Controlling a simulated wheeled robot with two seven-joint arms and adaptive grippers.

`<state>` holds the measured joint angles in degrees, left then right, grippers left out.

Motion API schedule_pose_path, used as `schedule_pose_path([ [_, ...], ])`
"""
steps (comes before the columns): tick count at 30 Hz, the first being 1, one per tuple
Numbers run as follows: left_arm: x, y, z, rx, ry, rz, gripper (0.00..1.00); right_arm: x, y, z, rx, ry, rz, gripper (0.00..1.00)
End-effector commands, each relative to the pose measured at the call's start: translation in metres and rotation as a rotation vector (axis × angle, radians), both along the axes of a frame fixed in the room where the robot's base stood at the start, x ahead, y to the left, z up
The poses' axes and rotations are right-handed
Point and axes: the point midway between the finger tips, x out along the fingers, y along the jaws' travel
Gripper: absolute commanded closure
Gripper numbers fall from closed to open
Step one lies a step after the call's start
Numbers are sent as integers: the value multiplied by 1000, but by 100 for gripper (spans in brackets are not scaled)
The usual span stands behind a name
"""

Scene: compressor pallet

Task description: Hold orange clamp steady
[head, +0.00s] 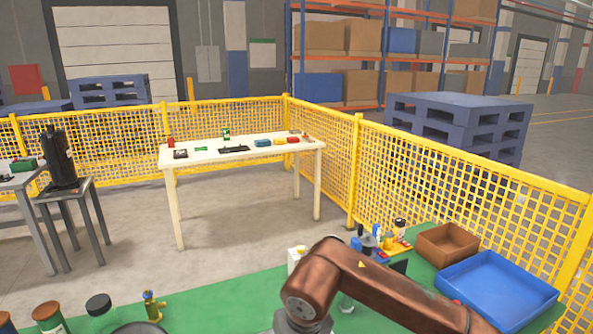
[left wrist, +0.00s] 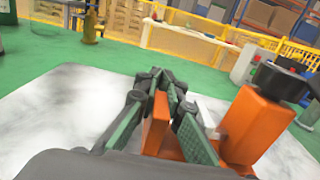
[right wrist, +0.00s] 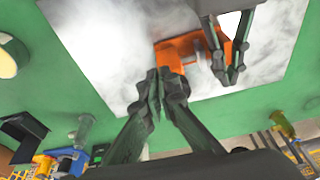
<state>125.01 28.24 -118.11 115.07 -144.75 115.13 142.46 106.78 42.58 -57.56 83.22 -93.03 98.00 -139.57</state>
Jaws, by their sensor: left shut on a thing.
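The orange clamp (left wrist: 256,128) stands on a pale, marbled plate (left wrist: 80,105) and has a black knob (left wrist: 280,82) on top. My left gripper (left wrist: 168,85) is shut on an upright orange part of it, seen between the fingers in the left wrist view. The right wrist view shows the clamp (right wrist: 180,50) from another side, with my left gripper (right wrist: 235,78) at its right part. My right gripper (right wrist: 160,75) has its fingertips together, with nothing seen between them, near the clamp's lower edge; I cannot tell if it touches. Neither gripper shows in the head view.
The green worktop (head: 230,300) carries a brass fitting (head: 153,306), several jars, a brown bin (head: 447,245) and a blue bin (head: 497,287) at the right. A yellow mesh fence (head: 450,185) and a white table (head: 240,150) stand beyond. Open green surface lies around the plate.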

Motion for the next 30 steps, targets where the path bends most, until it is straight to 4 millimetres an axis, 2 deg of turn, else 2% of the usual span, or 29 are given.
schedule_pose_path([
  [16,0,0,0,1,0,0,100,-5,-6,3,1,-3,-2,100],
  [30,0,0,0,0,1,0,100,-5,-6,53,1,-3,-2,100],
])
